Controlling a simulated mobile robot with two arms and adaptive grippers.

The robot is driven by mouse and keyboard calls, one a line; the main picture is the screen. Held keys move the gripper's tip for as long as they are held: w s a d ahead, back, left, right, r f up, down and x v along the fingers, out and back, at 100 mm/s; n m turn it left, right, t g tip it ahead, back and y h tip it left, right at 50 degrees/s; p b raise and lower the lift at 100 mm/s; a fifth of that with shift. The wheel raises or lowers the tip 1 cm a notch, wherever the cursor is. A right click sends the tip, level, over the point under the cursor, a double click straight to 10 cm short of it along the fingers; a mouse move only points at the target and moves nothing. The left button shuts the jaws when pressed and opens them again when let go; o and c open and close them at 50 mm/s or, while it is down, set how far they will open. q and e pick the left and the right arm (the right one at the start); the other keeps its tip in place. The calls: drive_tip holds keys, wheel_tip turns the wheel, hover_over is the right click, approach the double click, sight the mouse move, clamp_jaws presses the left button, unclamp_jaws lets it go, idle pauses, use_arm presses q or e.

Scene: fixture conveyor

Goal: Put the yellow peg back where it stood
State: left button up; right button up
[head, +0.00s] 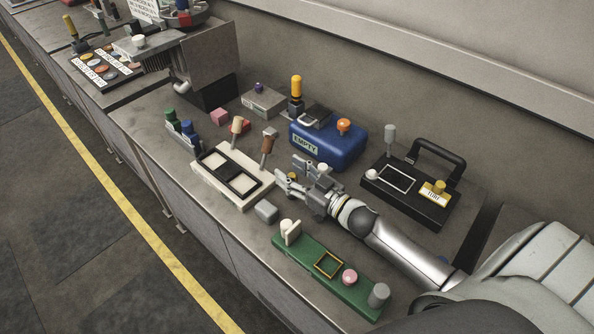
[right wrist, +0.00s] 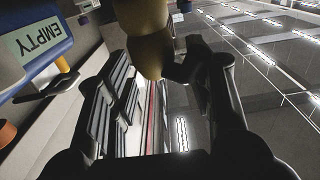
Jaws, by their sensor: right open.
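My right gripper (head: 287,180) is over the bench, between the white fixture and the blue box, with its fingers apart. A small yellow piece (head: 292,176) shows between the fingers, mostly hidden by them. In the right wrist view a dull yellow, rounded peg-like piece (right wrist: 147,38) is close at the top, between the open fingers; whether they touch it is unclear. Another yellow peg (head: 296,87) stands upright on a dark base behind the blue box. Which one is the task's peg, I cannot tell. My left gripper is out of view.
The white fixture (head: 200,184) has two black frames. The blue box (head: 345,151) is labelled EMPTY and also shows in the wrist view (right wrist: 45,50). A green plate (head: 303,258) lies in front. A black handled case (head: 405,201) is at right. A grey block (head: 266,211) lies near the gripper.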

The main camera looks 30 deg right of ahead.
drive_tip(key=shift+r+p, duration=0.45)
drive_tip(key=shift+r, duration=0.25)
drive_tip(key=b+v, duration=0.2)
drive_tip(key=v, duration=1)
idle(0.8)
